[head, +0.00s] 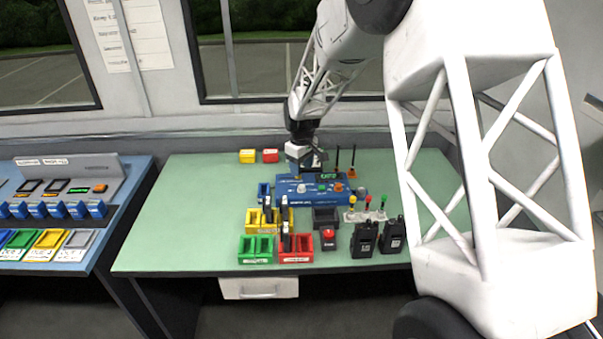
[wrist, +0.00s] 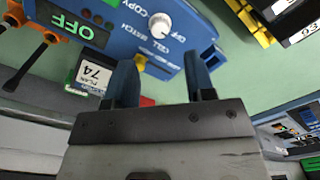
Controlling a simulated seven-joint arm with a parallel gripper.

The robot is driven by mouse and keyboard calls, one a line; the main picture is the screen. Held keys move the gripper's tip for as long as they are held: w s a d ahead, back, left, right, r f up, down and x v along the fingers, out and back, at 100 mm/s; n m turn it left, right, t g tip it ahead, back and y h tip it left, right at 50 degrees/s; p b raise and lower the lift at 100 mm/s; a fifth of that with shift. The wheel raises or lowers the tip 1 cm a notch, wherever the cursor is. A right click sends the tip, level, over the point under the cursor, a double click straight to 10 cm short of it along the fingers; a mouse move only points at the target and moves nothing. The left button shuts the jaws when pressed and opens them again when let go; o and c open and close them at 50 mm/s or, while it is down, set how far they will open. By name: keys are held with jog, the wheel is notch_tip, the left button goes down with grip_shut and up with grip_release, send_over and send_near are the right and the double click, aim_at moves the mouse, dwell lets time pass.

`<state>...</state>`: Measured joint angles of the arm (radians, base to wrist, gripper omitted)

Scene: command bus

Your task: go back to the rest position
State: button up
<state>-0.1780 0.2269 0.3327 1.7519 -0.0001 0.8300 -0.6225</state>
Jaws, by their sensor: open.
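My gripper (wrist: 162,85) is open in the wrist view, its two dark fingers apart with nothing held between them. In the head view my gripper (head: 308,168) is at the back of the green table (head: 185,220), just behind and above the blue console (head: 313,188). The wrist view shows the console (wrist: 115,30) close by the fingers, with a white knob and a display reading OFF. I cannot tell whether the fingers touch anything.
Green (head: 256,250), red (head: 295,250) and yellow (head: 262,226) trays stand at the table's front middle. Two black radios (head: 378,238) stand right of a red button (head: 328,238). Yellow and red boxes (head: 258,156) sit at the back. The table's left part is clear.

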jog(key=shift+r, duration=0.3)
jog(key=shift+s+d+r, duration=0.1)
jog(key=shift+s+r, duration=0.05)
jog(key=shift+r, duration=0.05)
jog(key=s+d+r+m+t, duration=0.1)
jog(key=s+d+r+m, duration=0.1)
jog(key=s+d+r, duration=0.55)
jog(key=s+d+r+m, duration=0.25)
jog(key=s+r, duration=0.65)
jog(key=s, duration=0.6)
jog(key=s+d+m, duration=0.2)
jog(key=s, duration=1)
jog(key=s+d+r+m+t, duration=0.1)
jog(key=s+d+m, duration=0.1)
jog(key=s, duration=1.1)
jog(key=shift+s+r+m+t, duration=0.15)
jog(key=shift+s+m+t, duration=0.15)
jog(key=shift+m, duration=0.15)
jog(key=shift+d, duration=0.1)
